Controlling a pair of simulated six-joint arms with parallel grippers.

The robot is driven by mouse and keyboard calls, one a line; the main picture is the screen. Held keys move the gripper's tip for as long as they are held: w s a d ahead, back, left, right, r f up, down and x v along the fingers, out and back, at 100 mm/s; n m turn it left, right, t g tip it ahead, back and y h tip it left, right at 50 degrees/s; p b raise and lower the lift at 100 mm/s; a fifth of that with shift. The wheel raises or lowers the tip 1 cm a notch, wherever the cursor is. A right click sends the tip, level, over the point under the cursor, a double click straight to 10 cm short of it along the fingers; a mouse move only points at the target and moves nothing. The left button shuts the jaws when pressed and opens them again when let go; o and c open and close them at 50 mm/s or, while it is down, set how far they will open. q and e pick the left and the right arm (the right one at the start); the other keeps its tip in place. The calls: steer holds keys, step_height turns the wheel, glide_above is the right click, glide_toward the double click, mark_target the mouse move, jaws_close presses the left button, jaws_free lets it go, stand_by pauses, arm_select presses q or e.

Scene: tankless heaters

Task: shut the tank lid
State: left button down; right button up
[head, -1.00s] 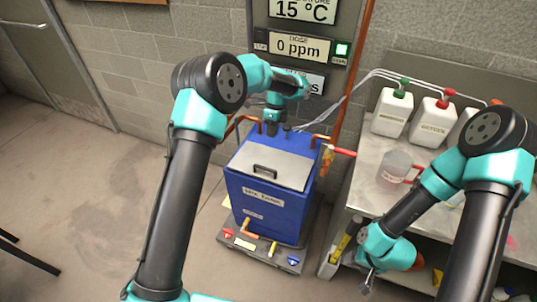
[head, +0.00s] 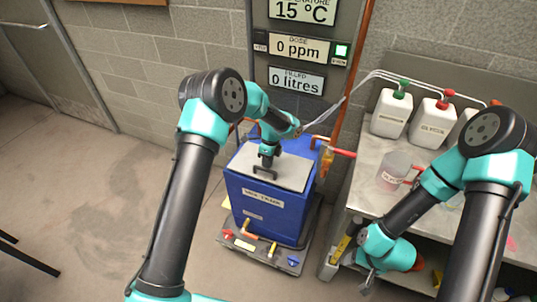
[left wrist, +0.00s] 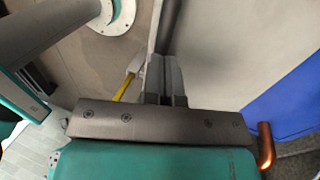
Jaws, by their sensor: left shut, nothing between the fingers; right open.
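The blue tank (head: 265,215) stands on a dark base by the wall. Its light grey lid (head: 292,172) lies across the top and looks flat; I see no clear gap under it. A dark handle (head: 264,173) is near the lid's front edge. My left gripper (head: 267,163) is shut and empty, pointing down over the lid just behind the handle; I cannot tell whether it touches. In the left wrist view its fingers (left wrist: 165,82) are together beside the pale lid (left wrist: 232,50). My right gripper (head: 368,282) is open, low by the bench, away from the tank.
A panel (head: 297,47) stands behind the tank. A copper pipe with a red handle (head: 342,152) is at the tank's right. The bench (head: 365,190) at the right holds white bottles (head: 391,113) and a clear jug (head: 396,170).

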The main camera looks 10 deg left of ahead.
mark_target(266, 170)
arm_select(q)
steer(key=shift+s+f, duration=0.1)
steer(key=shift+f, duration=0.15)
steer(key=shift+x, duration=1.2)
steer(key=shift+s, duration=0.2)
steer(key=s+a+v, duration=0.1)
steer(key=v, duration=1.3)
steer(key=shift+d+r, duration=0.3)
steer(key=shift+r, duration=0.15)
steer(key=shift+f, duration=0.15)
